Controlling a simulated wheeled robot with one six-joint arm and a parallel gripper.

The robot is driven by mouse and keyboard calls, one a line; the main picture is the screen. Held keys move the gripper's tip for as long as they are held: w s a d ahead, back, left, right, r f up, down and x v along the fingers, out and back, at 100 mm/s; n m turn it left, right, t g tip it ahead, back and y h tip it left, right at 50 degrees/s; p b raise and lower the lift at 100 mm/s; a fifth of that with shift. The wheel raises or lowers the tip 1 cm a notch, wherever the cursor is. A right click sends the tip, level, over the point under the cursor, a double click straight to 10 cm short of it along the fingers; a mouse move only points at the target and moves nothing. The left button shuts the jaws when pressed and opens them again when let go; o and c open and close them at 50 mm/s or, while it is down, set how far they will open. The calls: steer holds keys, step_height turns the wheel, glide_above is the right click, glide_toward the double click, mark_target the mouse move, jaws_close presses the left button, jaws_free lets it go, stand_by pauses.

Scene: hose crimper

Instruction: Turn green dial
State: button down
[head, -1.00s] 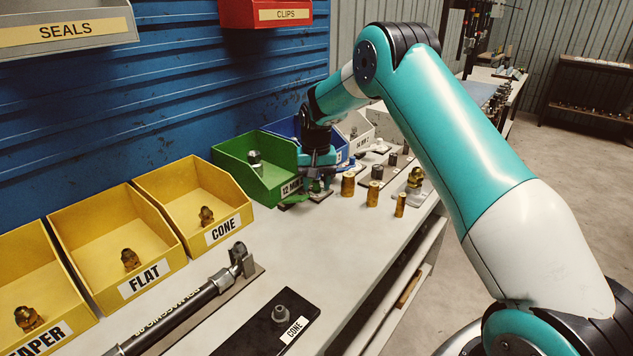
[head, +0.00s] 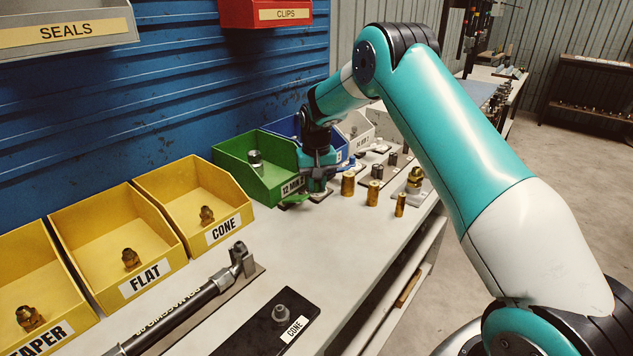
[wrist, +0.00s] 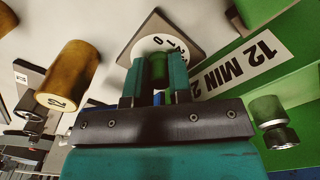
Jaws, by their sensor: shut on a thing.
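The green dial (wrist: 158,68) shows in the wrist view between the two teal fingers of my gripper (wrist: 155,78). My gripper is shut on it, with one finger on each side. Under the dial lies a white round scale (wrist: 146,45) with black numbers on a grey plate; its near part is hidden by the fingers. In the head view my gripper (head: 318,186) is low over the bench, at the right front of the green bin (head: 262,180). The dial itself cannot be made out there.
A brass cylinder (wrist: 70,75) stands close left of my gripper in the wrist view. The green bin's labelled wall (wrist: 240,62) is close on the right. Several brass pieces (head: 372,193) stand right of my gripper in the head view.

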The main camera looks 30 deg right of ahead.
mark_target(316, 181)
steer(key=n+p, duration=0.1)
steer(key=n, duration=0.9)
steer(key=shift+n+p, duration=0.3)
steer(key=shift+w, duration=0.1)
stand_by(0.3)
steer(key=c, duration=1)
jaws_free()
steer(key=shift+c, duration=0.2)
steer(key=shift+r, duration=0.15)
step_height(316, 181, up, 17)
steer(key=b, duration=0.1)
steer(key=shift+r, duration=0.1)
